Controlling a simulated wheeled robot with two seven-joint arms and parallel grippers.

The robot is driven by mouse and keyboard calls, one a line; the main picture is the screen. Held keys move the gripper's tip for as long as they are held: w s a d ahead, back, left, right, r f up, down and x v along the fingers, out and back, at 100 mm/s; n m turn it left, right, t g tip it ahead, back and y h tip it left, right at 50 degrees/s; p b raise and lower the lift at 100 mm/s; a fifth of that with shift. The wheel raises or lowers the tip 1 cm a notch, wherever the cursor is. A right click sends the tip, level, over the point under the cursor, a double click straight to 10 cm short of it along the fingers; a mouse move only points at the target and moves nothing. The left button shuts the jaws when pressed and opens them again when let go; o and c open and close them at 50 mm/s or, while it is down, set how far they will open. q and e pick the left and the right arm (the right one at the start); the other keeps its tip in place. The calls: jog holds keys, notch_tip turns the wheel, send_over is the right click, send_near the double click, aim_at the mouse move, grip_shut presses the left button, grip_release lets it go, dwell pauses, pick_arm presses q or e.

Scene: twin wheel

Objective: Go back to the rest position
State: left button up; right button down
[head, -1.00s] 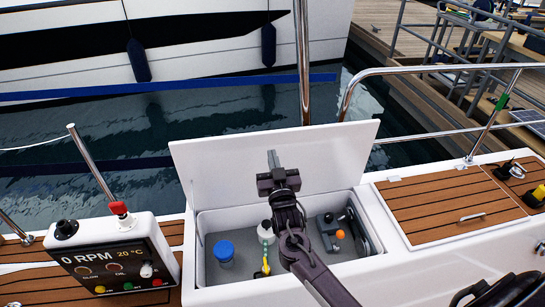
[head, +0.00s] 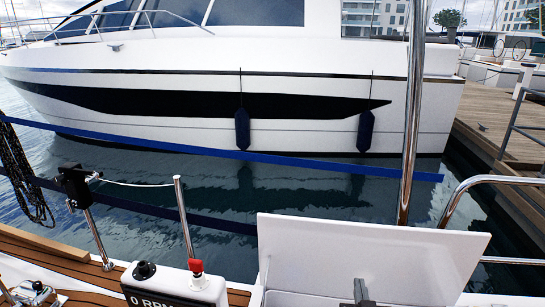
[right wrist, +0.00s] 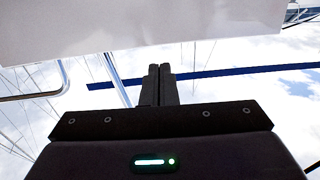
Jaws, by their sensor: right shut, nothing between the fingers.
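My right gripper (head: 361,292) shows only as a dark tip at the bottom edge of the head view, in front of the raised white locker lid (head: 370,255). In the right wrist view its two dark fingers (right wrist: 160,84) point away from the camera, together and with nothing between them. The white lid (right wrist: 130,28) spans the top of that view, beyond the fingers. Most of my right arm is out of the head view. My left gripper is not in view.
A control box (head: 175,285) with a red knob stands at the bottom, left of the lid. Steel posts (head: 413,110) rise from the deck edge. A coiled dark rope (head: 22,170) hangs at the left. Water and a large white yacht (head: 220,65) lie beyond.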

jog(key=s+a+f+n+g+y, duration=0.25)
jog(key=s+g, duration=0.45)
jog(key=s, duration=0.4)
jog(key=s+a+f+n+g+y, duration=0.1)
jog(key=s+f+n+g, duration=0.15)
jog(key=s+g, duration=0.65)
jog(key=s+f, duration=0.3)
jog(key=f, duration=2.6)
jog(key=s+d+f+g, duration=0.1)
jog(key=s+d+f, duration=0.2)
jog(key=s+f, duration=1.7)
jog(key=shift+s+d, duration=0.15)
jog(key=shift+s, duration=0.2)
